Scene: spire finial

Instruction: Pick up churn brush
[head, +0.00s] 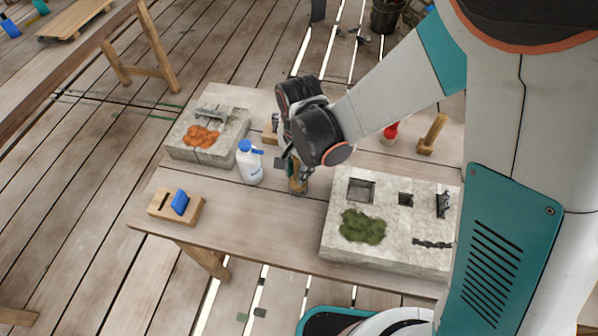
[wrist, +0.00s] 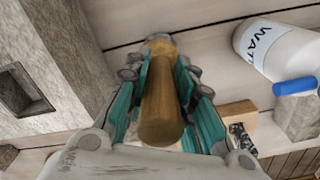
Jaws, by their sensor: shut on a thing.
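My gripper (wrist: 160,100) is shut on the wooden handle of the churn brush (wrist: 162,105), with teal finger pads on both sides of it. In the wrist view the handle is a round brown wooden piece running between the fingers. In the head view my gripper (head: 294,172) is over the middle of the workbench, and the brush (head: 298,185) shows as a small brown piece below it. The brush's lower end is close to the bench top; I cannot tell whether it touches. Its bristles are not clearly visible.
A white water bottle (head: 250,165) with a blue cap stands just left of my gripper. A stone block (head: 340,245) with sockets and moss is at right. Another stone block (head: 180,148) with orange lichen is at back left. A wooden holder (head: 160,208) with a blue piece lies front left.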

